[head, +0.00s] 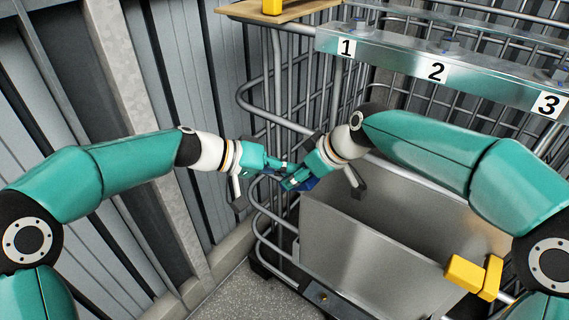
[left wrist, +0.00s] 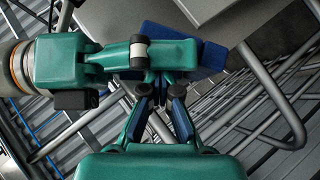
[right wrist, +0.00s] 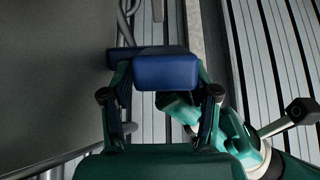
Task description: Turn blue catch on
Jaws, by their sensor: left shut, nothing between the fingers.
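The blue catch (head: 308,183) is at the left end of the grey metal tote, partly hidden by my grippers. In the right wrist view the blue catch (right wrist: 166,72) is a blue block between the fingers of my right gripper (right wrist: 163,85), which look in contact with both sides. It also shows in the left wrist view (left wrist: 212,57), behind a right finger. My left gripper (left wrist: 160,92) is shut and empty, its tips close below the right gripper; touching or apart, I cannot tell. In the head view the two grippers meet there, left (head: 280,168) and right (head: 294,182).
The open metal tote (head: 350,245) stands in a tube-frame cage. A yellow block handle (head: 467,273) is at its right front. A metal rail (head: 395,58) numbered 1, 2, 3 crosses above. Corrugated wall panels (head: 170,60) are on the left, with bent tubes near my left gripper.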

